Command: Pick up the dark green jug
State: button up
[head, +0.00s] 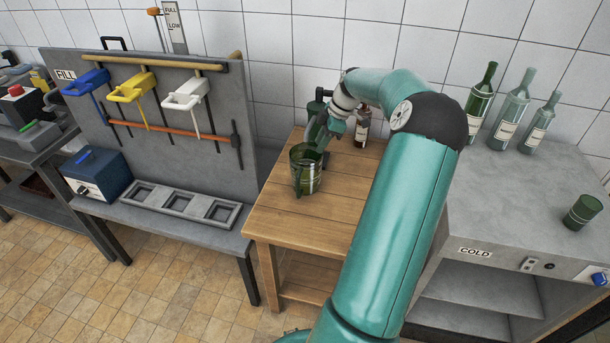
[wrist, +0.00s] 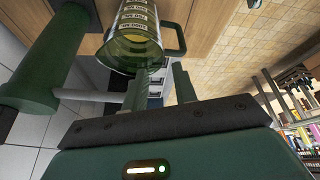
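The dark green jug (head: 306,172) stands upright on the wooden table, with a pale band and a handle on its near side. In the wrist view, the jug (wrist: 137,48) is see-through green glass with pale markings, its handle towards the right. My gripper (head: 328,127) is above and behind the jug in the head view, apart from it. In the wrist view, my gripper (wrist: 161,88) has its two fingers apart with nothing between them. The jug's mouth is just beyond the fingertips.
A dark green cylinder-shaped thing (head: 314,107) and a brown bottle (head: 362,124) stand behind my gripper. The wooden table (head: 305,228) is bare in front. Green bottles (head: 511,112) and a dark green cup (head: 582,211) stand on the grey counter (head: 500,205) at right.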

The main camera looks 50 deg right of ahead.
send_near(305, 174)
jog(key=x, duration=0.5)
jog(key=shift+w+r, duration=0.15)
jog(key=shift+w, duration=0.05)
grip_shut()
jog(key=shift+r, duration=0.15)
dwell(1.1)
